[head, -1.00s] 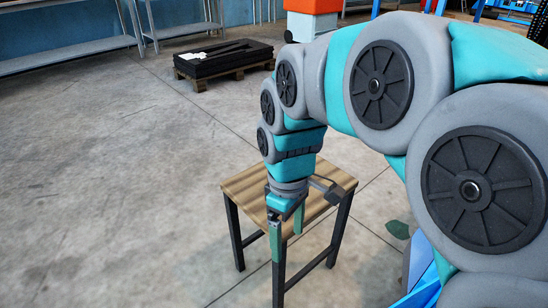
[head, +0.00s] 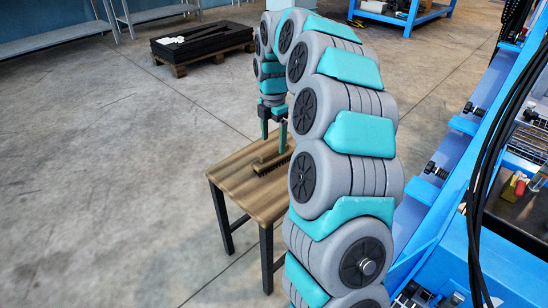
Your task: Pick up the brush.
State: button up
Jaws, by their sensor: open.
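The brush (head: 270,164) lies on the wooden top of a small table (head: 235,185). It shows a brown back and dark bristles along its lower edge. Its right end is close to my arm's outline, so I cannot tell whether part of it is hidden. My gripper (head: 273,133) points down with its two green fingers apart. It is open and empty, and in the picture it sits just above the brush, near the table's far side. I cannot tell the exact height gap.
A black slab on a wooden pallet (head: 203,42) stands on the floor behind. Blue machinery (head: 440,190) with black cables fills the right side. Grey metal benches (head: 60,37) line the back wall. The floor left of the table is clear.

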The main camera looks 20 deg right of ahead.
aim_at(274, 157)
jog(key=shift+w+d+f, duration=0.2)
jog(key=shift+w+d, duration=0.05)
jog(key=shift+d+f, duration=0.1)
jog(key=shift+f, duration=0.15)
notch_tip(274, 157, down, 7)
jog(key=shift+w+f+p, duration=0.15)
jog(key=shift+p, duration=0.3)
jog(key=shift+c, duration=0.3)
grip_shut()
